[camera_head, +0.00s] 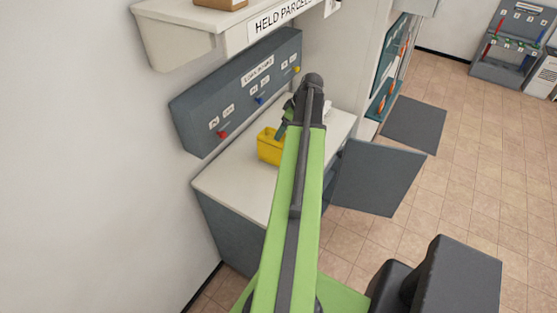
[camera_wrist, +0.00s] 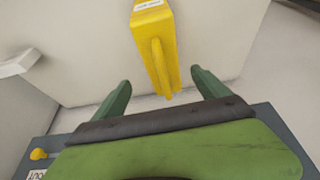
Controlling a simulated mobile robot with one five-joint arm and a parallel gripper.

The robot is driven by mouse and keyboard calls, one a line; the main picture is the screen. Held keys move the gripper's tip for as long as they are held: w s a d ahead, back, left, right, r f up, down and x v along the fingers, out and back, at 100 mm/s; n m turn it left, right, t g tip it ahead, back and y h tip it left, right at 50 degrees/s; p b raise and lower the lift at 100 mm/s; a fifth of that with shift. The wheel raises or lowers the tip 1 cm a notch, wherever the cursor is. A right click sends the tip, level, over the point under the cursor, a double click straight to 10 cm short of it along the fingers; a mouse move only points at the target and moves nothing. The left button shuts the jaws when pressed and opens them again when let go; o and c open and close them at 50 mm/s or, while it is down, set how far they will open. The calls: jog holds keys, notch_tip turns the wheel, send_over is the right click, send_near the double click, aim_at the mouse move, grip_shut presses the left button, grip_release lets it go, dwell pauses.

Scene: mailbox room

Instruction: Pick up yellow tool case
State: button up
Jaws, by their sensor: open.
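The yellow tool case (camera_head: 269,147) stands on the white counter top in the head view, partly hidden behind my arm. In the wrist view the yellow tool case (camera_wrist: 154,45) is seen from above, with a handle along its top and a small white label at its far end. My gripper (camera_wrist: 155,90) is open, with its two green fingers apart. The near end of the case's handle shows between the fingertips, and nothing is held. In the head view my gripper (camera_head: 286,122) is beside the case, mostly hidden by my arm.
The white counter (camera_head: 233,182) runs along the wall. A grey panel with coloured knobs (camera_head: 238,90) hangs above it, under a "Held Parcels" shelf (camera_head: 180,35). A grey cabinet door (camera_head: 378,178) stands open at the right. Tiled floor (camera_head: 470,180) is free beyond it.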

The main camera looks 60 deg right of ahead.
aim_at(279, 147)
jog(key=b+x, duration=0.1)
jog(key=x, duration=0.1)
jog(key=shift+f, duration=0.4)
jog(key=shift+w+f, duration=0.1)
jog(key=b+x, duration=0.5)
jog(key=shift+a, duration=0.2)
jog(key=shift+c, duration=0.2)
grip_shut()
